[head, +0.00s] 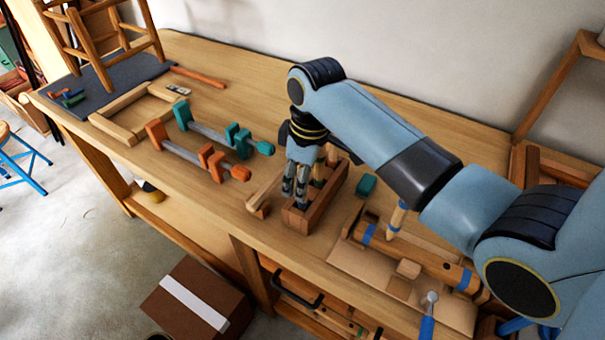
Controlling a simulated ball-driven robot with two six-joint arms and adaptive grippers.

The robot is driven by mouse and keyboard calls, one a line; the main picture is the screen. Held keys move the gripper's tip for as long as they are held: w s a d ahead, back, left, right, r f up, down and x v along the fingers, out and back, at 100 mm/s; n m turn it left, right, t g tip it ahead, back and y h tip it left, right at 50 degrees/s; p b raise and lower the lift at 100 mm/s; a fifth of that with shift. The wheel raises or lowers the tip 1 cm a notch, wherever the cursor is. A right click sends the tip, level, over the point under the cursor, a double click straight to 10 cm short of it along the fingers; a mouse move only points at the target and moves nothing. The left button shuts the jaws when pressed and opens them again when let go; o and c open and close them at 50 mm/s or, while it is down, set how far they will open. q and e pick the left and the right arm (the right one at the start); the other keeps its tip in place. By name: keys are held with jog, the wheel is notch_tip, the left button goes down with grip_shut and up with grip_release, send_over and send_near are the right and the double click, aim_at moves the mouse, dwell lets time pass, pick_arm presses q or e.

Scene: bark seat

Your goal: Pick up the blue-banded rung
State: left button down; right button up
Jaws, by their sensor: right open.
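My right gripper (295,189) reaches down over the near end of a small wooden rack (322,205) on the bench. Its jaws are open. Wooden rungs (319,178) stand upright in the rack beside and behind the fingers. The fingers cover the near slot, so I cannot tell whether a blue-banded rung stands between them. A light wooden rung (397,217) with a little blue on it stands upright at the blue-banded chair leg (420,258), right of the rack. My left gripper is not in view.
Orange and green clamps (205,150) lie left of the rack. A teal block (366,186) lies to its right. A blue-handled mallet (428,315) lies at the bench's front right. A chair (95,45) stands on a dark mat at the far left. A cardboard box (195,303) sits on the floor.

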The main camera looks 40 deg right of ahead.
grip_shut()
dwell(0.3)
